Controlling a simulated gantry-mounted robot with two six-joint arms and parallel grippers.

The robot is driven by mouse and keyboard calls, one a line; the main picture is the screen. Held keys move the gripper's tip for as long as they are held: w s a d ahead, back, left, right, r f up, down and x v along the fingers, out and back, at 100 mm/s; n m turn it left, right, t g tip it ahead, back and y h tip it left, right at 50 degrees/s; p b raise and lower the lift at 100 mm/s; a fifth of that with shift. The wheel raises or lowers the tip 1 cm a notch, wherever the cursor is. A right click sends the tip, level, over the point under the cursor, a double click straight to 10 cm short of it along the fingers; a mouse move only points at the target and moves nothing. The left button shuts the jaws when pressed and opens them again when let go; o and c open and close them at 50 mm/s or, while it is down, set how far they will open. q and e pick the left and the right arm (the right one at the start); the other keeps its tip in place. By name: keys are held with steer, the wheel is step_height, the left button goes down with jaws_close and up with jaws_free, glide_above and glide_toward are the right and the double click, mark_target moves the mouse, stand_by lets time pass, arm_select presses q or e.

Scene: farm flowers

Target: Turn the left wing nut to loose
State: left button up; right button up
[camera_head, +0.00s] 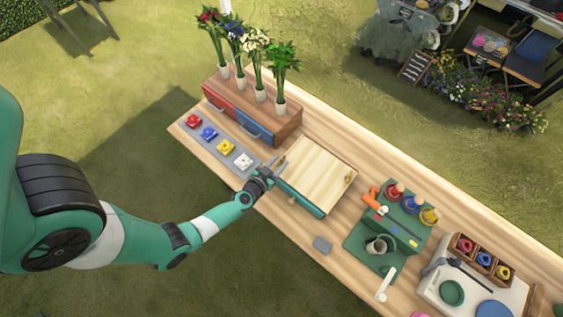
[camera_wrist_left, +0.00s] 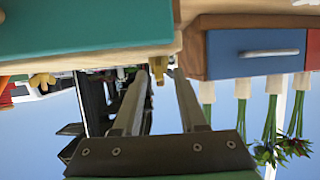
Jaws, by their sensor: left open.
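The flower press has a pale wooden top board (camera_head: 316,172) and a teal base, and it lies on the wooden table. The brass left wing nut (camera_head: 281,162) is at the board's left edge. In the left wrist view it appears as a small brass piece (camera_wrist_left: 158,68) between the fingertips. My left gripper (camera_head: 275,163) is open beside it, fingers pointing toward it; contact cannot be told. The other wing nut (camera_head: 348,178) is at the board's right side and also shows in the left wrist view (camera_wrist_left: 42,80). My right gripper is not in view.
A drawer box (camera_head: 238,113) with red and blue drawers and potted flowers stands behind the press, close to my gripper. A grey strip (camera_head: 215,138) with colored pieces lies left. A green tool board (camera_head: 358,240) is to the right.

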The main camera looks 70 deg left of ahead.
arm_select(q)
steer(key=shift+x, duration=1.15)
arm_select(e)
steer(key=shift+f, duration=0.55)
arm_select(q)
jaws_close()
steer(key=shift+d+r, duration=0.1)
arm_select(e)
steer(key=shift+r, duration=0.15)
